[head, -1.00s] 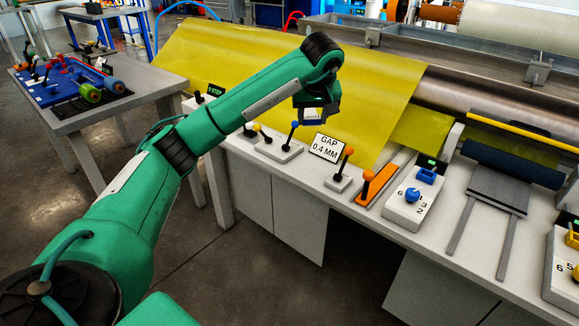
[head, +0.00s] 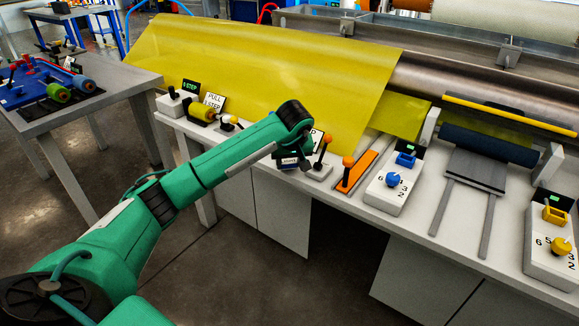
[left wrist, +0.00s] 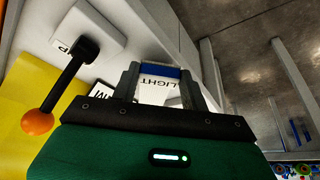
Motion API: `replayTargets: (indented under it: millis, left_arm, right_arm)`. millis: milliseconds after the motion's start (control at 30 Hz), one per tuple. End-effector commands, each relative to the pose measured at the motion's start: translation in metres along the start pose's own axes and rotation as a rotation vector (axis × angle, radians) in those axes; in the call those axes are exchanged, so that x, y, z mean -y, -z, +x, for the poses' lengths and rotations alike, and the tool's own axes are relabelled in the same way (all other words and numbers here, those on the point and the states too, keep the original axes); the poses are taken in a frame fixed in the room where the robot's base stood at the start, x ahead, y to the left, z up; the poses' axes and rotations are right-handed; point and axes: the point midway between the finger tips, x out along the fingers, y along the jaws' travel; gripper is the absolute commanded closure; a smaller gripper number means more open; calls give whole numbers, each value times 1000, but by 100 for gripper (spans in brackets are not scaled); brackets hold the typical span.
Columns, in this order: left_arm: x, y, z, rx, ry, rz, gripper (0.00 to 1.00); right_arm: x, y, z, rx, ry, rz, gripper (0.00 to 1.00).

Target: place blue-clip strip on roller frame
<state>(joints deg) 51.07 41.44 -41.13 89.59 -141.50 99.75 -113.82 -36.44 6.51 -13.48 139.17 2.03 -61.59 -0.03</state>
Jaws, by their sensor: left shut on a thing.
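My left gripper (head: 290,162) is low over the front edge of the white bench, beside an orange-knobbed lever. In the left wrist view, my left gripper (left wrist: 168,80) is shut on a small strip (left wrist: 160,86) with a blue band and a white face reading "LIGHT". In the head view the strip is mostly hidden by the gripper. A dark navy roller (head: 488,145) lies between upright white brackets at the right of the bench, over a grey plate with two rails; this looks like the roller frame. My right gripper is not in view.
Orange-knobbed levers (head: 321,152) stand close to my left gripper. A yellow sheet (head: 260,80) slopes behind. A side table (head: 110,80) holds a blue tray.

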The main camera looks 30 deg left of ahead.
Motion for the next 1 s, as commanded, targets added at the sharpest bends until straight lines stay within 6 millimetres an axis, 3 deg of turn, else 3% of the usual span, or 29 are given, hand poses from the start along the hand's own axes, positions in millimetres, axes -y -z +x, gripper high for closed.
replayTargets:
  millis: [100,433,467,567,867,1000]
  left_arm:
    - [0,-6,14,1,-1,0,77]
    - [0,-7,16,-1,0,0,77]
    - [0,-7,16,-1,1,0,53]
    - [0,-6,16,0,0,0,34]
    - [0,-6,15,0,-1,0,34]
    - [0,-4,2,-3,-2,0,34]
  right_arm:
    - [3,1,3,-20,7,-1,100]
    - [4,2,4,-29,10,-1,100]
    - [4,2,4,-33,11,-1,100]
    - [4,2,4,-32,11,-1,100]
    - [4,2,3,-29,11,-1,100]
    - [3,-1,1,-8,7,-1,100]
